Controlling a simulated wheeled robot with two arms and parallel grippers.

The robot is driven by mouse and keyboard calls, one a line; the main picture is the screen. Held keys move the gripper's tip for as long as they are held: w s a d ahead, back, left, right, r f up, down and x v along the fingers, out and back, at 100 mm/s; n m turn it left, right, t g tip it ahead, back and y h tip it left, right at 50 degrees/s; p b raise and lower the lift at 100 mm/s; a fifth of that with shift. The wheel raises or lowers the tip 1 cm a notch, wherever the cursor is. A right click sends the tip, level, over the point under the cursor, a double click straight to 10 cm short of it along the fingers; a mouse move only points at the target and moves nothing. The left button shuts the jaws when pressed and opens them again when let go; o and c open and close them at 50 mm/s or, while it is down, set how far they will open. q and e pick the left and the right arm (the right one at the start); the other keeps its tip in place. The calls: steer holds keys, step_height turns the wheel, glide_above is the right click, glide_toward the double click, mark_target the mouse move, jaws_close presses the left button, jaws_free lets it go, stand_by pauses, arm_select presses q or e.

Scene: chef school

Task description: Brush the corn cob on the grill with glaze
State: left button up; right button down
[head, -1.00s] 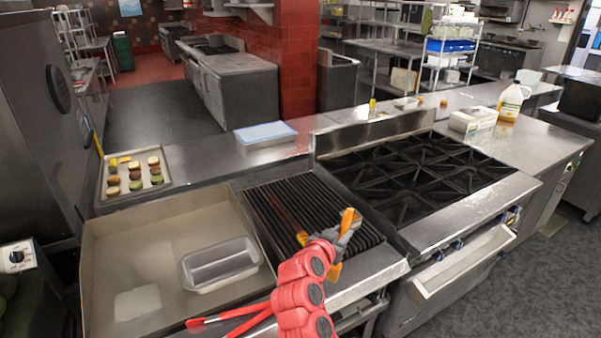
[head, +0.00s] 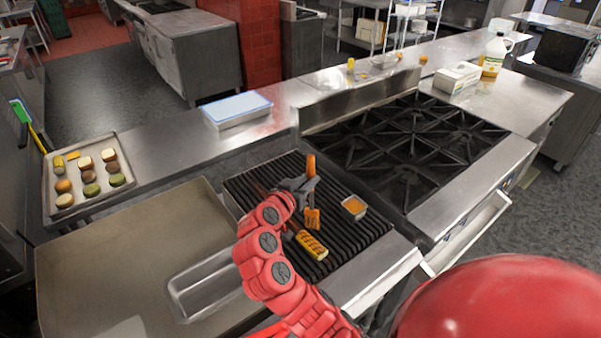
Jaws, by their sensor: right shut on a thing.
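A yellow corn cob (head: 311,245) with dark char marks lies on the front part of the black ribbed grill (head: 352,238). My right gripper (head: 301,186) is shut on a brush with an orange handle (head: 311,165). The brush hangs near upright, handle up, with its orange head (head: 312,218) just behind the corn cob. I cannot tell whether the head touches the grill. A small square container of orange glaze (head: 354,207) stands on the grill, to the right of the brush head. My red right arm hides part of the grill's left side. My left gripper is not in view.
A metal loaf pan (head: 205,288) sits on the flat griddle (head: 120,245) at left. A tray (head: 50,212) of buns and patties lies behind it. A white-blue box (head: 236,108) is on the back counter. A burner range (head: 405,150) adjoins the grill at right.

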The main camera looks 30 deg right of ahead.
step_height(320, 180, down, 5)
steer(key=shift+r, duration=0.2)
steer(key=shift+s+f, duration=0.1)
steer(key=shift+f, duration=0.3)
steer(key=shift+b, duration=0.3)
